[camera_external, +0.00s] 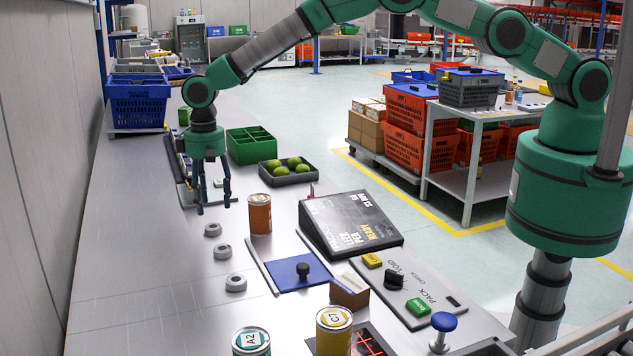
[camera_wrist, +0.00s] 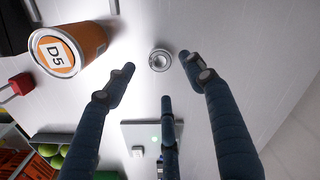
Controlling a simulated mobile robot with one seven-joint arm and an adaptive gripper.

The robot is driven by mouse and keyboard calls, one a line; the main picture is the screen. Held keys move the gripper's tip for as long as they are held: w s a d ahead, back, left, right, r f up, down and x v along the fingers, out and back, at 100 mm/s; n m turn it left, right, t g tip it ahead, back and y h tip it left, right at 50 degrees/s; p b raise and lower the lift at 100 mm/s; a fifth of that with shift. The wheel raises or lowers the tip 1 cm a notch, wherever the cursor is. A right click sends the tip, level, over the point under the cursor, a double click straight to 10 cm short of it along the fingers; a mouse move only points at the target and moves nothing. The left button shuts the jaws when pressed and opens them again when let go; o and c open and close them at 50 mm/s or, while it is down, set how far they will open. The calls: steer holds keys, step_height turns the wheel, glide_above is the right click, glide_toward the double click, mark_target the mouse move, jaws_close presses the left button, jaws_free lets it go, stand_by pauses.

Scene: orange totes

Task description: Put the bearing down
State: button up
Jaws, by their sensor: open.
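Three grey ring-shaped bearings lie in a row on the metal bench: the far one (camera_external: 213,229), the middle one (camera_external: 222,250) and the near one (camera_external: 236,283). My gripper (camera_external: 214,208) points down just beyond the far bearing, with its dark blue fingers spread. In the wrist view my gripper (camera_wrist: 157,78) is open and holds nothing. One bearing (camera_wrist: 160,61) shows there on the bench, between and past the spread fingertips, apart from them. I cannot tell for sure which of the three it is.
An orange can marked D5 (camera_wrist: 85,45) stands close beside the bearing; it also shows in the external view (camera_external: 260,215). A grey plate (camera_wrist: 130,135) lies under the fingers. A green divided box (camera_external: 252,147) and a dark tray of green fruit (camera_external: 287,171) stand behind. The bench's left side is clear.

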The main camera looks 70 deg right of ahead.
steer(key=shift+r, duration=2.8)
